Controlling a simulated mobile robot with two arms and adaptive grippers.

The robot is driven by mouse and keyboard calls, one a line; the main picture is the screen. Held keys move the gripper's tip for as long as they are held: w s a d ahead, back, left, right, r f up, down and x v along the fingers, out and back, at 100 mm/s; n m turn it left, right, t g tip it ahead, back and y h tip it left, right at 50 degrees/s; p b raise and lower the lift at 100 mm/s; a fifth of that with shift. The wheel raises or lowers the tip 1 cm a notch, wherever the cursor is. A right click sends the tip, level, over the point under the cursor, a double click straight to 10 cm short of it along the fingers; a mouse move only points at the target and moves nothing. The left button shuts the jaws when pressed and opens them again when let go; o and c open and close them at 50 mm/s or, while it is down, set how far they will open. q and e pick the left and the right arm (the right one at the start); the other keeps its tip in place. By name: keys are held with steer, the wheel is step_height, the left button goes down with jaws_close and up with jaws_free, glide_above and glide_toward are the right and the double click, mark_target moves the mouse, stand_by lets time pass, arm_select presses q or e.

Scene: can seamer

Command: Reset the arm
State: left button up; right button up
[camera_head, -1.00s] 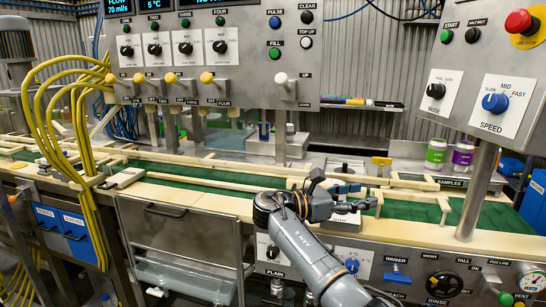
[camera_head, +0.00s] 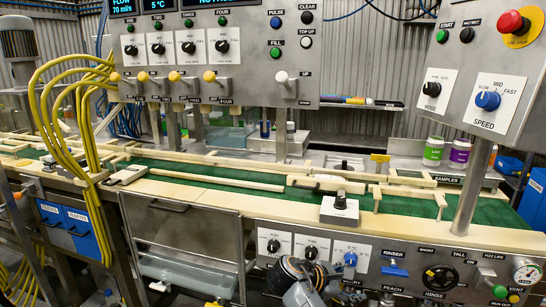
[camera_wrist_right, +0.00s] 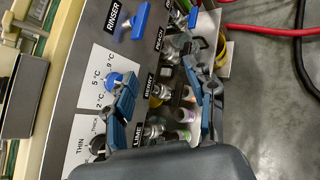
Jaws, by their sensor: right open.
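My right arm and gripper (camera_head: 318,280) show only in part at the bottom edge of the head view, in front of the control panel below the conveyor. In the right wrist view my right gripper (camera_wrist_right: 160,78) is open, with its two blue-padded fingers apart and nothing between them. Behind the fingers is the panel front with the blue temperature knob (camera_wrist_right: 114,80) and several small valves. My left gripper is in neither view.
The green conveyor (camera_head: 225,180) runs between cream rails. A box with a black knob (camera_head: 340,201) stands at its front edge. Green (camera_head: 433,151) and purple (camera_head: 460,153) sample cans stand at the back right. A blue rinser lever (camera_head: 395,271) sticks out to the right of my gripper.

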steer(key=s+f+m+g+y, duration=0.2)
steer(key=s+f+m+y, duration=0.55)
steer(key=s+f, duration=1.1)
steer(key=s+r+m+y, duration=0.2)
steer(key=s+m, duration=0.2)
steer(key=s, duration=0.5)
steer(key=s+r+m+y, duration=0.1)
steer(key=s+r+m, duration=0.25)
steer(key=s, duration=0.65)
step_height(320, 180, down, 25)
steer(key=s+d+f+g+p, duration=0.1)
steer(key=s+d+f, duration=0.1)
steer(key=s+f, duration=0.6)
steer(key=s+d+f+g, duration=0.1)
steer(key=s+f, duration=0.7)
steer(key=s, duration=0.2)
steer(key=shift+d+f+p, duration=0.15)
steer(key=shift+d+p, duration=0.2)
steer(key=shift+d, duration=0.05)
